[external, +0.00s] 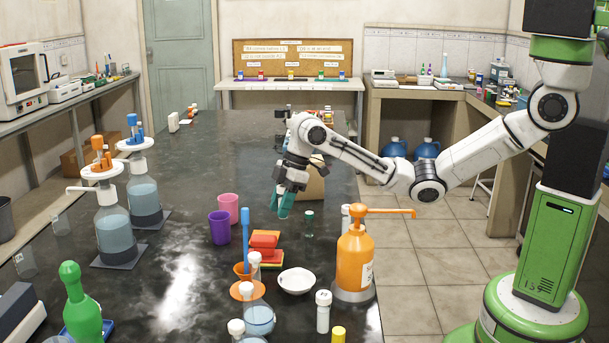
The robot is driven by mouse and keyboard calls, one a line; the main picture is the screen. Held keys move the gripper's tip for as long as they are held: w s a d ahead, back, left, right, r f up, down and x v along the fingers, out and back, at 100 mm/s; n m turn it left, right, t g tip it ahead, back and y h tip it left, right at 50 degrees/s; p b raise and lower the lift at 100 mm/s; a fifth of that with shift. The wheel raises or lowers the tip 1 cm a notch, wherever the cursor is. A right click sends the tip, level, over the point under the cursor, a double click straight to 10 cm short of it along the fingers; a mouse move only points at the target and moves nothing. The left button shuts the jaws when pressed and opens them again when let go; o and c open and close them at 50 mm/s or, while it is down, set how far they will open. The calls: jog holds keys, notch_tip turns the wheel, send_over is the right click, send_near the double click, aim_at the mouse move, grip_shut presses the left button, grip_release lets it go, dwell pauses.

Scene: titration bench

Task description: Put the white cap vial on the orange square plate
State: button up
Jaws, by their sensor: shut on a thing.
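My gripper (284,203) is above the dark bench, left of the green cap vial (309,223). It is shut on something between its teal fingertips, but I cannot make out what. A stack of small square plates in red, orange and yellow (264,247) lies on the bench, below and left of my gripper in the picture. I cannot tell for certain which is the orange square plate. A white cap vial (323,312) stands upright at the front. Another white cap (346,212) shows behind the orange pump bottle, its body mostly hidden.
Near the stack are a purple cup (219,227), a pink cup (228,208), a white bowl (296,281) and an orange pump bottle (355,255). Clear dispenser bottles (114,235) stand at left, a green bottle (80,310) at front left. The bench's far middle is fairly clear.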

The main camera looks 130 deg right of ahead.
jog(key=w+f, duration=0.1)
jog(key=d+f, duration=0.1)
jog(key=shift+w+d+f, duration=0.15)
jog(key=shift+w+f, duration=0.2)
jog(key=shift+w, duration=0.05)
jog(key=shift+f, duration=1.5)
jog(key=o, duration=1.1)
jog(key=shift+f, duration=0.1)
jog(key=v, duration=1.2)
